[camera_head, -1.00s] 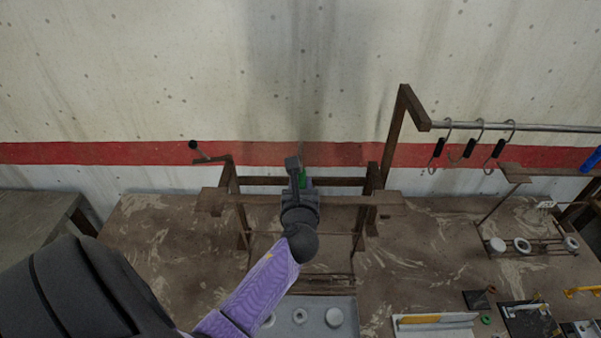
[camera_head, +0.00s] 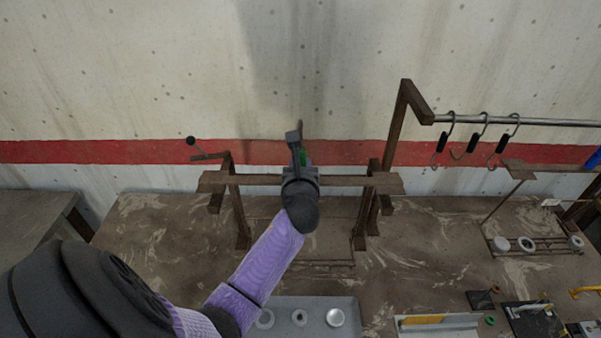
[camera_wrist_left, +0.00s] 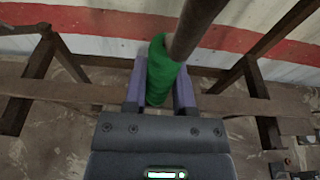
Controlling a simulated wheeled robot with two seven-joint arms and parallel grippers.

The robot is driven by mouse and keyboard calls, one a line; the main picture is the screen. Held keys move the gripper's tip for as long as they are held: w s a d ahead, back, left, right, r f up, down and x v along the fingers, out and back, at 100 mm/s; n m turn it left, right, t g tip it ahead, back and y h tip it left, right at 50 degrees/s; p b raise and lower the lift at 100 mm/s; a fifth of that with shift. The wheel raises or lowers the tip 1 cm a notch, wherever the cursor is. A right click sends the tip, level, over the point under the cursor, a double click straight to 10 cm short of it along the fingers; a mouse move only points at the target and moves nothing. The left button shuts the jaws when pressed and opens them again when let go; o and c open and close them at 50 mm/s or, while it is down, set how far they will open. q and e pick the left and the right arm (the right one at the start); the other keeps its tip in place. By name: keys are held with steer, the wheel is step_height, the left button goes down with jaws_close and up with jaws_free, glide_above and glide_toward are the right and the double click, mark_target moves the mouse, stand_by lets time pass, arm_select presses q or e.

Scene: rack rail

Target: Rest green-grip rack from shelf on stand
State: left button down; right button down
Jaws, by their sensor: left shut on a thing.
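My left gripper (camera_head: 303,160) is shut on the green grip (camera_head: 306,156) of the rack. In the left wrist view the green grip (camera_wrist_left: 160,72) sits between the two fingers, with a brown rod (camera_wrist_left: 198,28) running up out of it. Most of the rack is hidden or out of frame in both views. The brown stand (camera_head: 352,181) is behind and below the gripper, its crossbar passing behind my wrist; its bars (camera_wrist_left: 60,90) also show in the left wrist view. Whether the rack touches the stand I cannot tell. My right gripper is not in view.
A brown shelf frame (camera_head: 545,169) with a blue item (camera_head: 593,160) stands at the right. Black-gripped hooks (camera_head: 472,143) hang on a metal rail (camera_head: 540,122). A grey tray (camera_head: 283,315) with round pieces lies in front. A black-knobbed lever (camera_head: 191,141) sticks out at the left.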

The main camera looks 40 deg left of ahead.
arm_select(q)
steer(key=shift+w+a+f+b, duration=1.3)
steer(key=shift+w+b, duration=0.2)
steer(key=shift+b, duration=0.55)
steer(key=shift+f, duration=0.2)
steer(key=shift+c, duration=1.8)
jaws_free()
